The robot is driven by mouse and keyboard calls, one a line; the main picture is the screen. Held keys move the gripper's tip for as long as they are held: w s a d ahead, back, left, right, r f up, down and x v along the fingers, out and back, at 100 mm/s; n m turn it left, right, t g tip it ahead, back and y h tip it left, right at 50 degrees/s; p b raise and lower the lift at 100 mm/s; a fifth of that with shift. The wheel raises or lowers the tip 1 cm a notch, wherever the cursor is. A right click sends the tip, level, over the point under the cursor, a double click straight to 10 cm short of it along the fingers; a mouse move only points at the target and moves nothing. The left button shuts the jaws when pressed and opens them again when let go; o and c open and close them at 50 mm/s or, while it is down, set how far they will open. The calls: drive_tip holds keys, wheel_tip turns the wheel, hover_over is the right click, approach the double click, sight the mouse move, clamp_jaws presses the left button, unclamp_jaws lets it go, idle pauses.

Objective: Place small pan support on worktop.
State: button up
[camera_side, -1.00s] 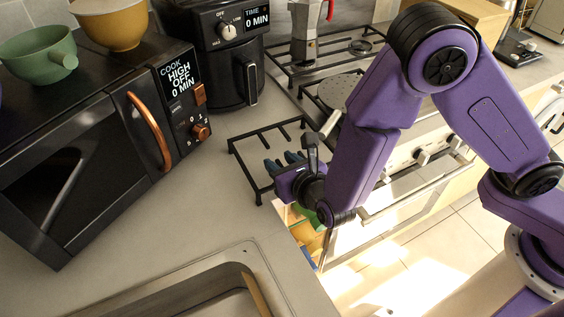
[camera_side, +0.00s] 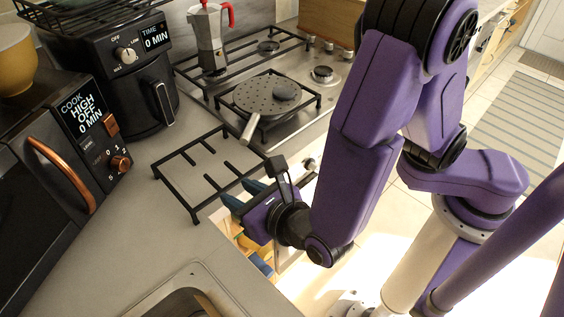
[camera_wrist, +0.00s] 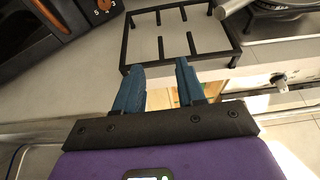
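The small pan support, a black wire rack with short legs and inward prongs (camera_side: 180,192), stands upright on the grey worktop (camera_side: 130,225) near its front edge. It also shows at the top of the wrist view (camera_wrist: 126,45). My gripper (camera_side: 236,193) is at the front side of the rack, over the worktop edge. In the wrist view its two blue fingers (camera_wrist: 160,68) are apart, with their tips close to the rack's front bar. Nothing shows between them. I cannot tell whether a fingertip touches the bar.
A hob (camera_side: 215,85) behind holds a moka pot (camera_side: 208,40) and a grey pan (camera_side: 262,97) whose handle points toward the rack. An air fryer (camera_side: 125,85) and microwave (camera_side: 60,165) stand left. A sink (camera_side: 175,300) is in front. An open drawer (camera_side: 250,245) lies below my gripper.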

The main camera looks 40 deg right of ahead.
drive_tip(key=d+r+m+g+h, duration=0.3)
drive_tip(key=d+m+g+h, duration=0.25)
drive_tip(key=d+m, duration=1.05)
drive_tip(key=s+d+r+m+g+y, duration=0.1)
drive_tip(key=s+d+m+g+y, duration=0.2)
drive_tip(key=s, duration=0.4)
drive_tip(key=s+d+r+m+g+y, duration=0.2)
drive_tip(key=s+d+m+g+y, duration=0.1)
drive_tip(key=s+d, duration=0.4)
drive_tip(key=shift+s+r+m+g, duration=0.25)
drive_tip(key=shift+m+g, duration=0.55)
drive_tip(key=shift+g, duration=0.15)
